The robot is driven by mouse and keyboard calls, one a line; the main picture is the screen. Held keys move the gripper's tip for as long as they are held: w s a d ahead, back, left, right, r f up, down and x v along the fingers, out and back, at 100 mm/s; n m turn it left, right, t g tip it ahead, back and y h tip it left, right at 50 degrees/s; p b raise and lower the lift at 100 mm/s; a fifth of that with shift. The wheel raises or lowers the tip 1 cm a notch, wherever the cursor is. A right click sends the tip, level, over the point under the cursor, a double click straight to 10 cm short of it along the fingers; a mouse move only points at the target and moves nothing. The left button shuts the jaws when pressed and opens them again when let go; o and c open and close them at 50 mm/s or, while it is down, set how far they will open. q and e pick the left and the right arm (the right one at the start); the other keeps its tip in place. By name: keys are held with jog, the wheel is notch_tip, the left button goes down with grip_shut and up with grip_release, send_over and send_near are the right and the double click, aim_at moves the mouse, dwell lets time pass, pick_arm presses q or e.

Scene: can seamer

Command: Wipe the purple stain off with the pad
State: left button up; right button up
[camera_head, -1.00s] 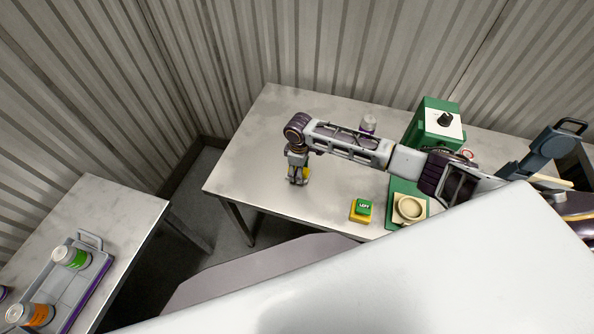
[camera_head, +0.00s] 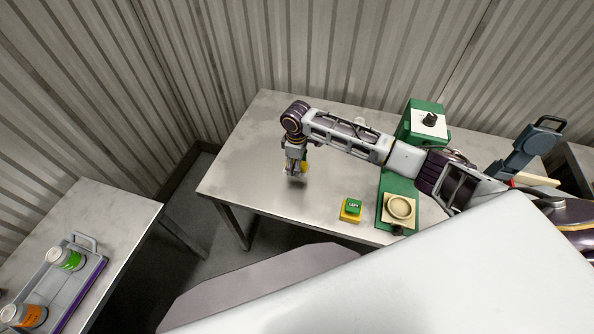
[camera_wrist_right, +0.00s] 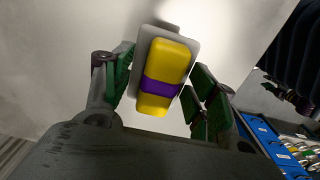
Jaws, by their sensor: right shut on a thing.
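My right gripper (camera_head: 295,170) is above the left part of the metal table (camera_head: 250,188), pointing down. In the right wrist view its fingers (camera_wrist_right: 164,82) are closed around the pad (camera_wrist_right: 168,62). The pad has a yellow body with a purple band and a pale grey base. I cannot tell whether the pad touches the table. No purple stain can be made out on the visible tabletop. My left gripper is not in view.
A yellow-and-green button box (camera_head: 351,210) stands near the table's front edge. The green seamer (camera_head: 423,120) with a round cream seat (camera_head: 399,208) is at right. A tray (camera_head: 92,275) with cans lies on the left table.

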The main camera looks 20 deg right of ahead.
jog(key=shift+a+r, duration=0.1)
jog(key=shift+r, duration=1.15)
jog(key=shift+f, duration=0.1)
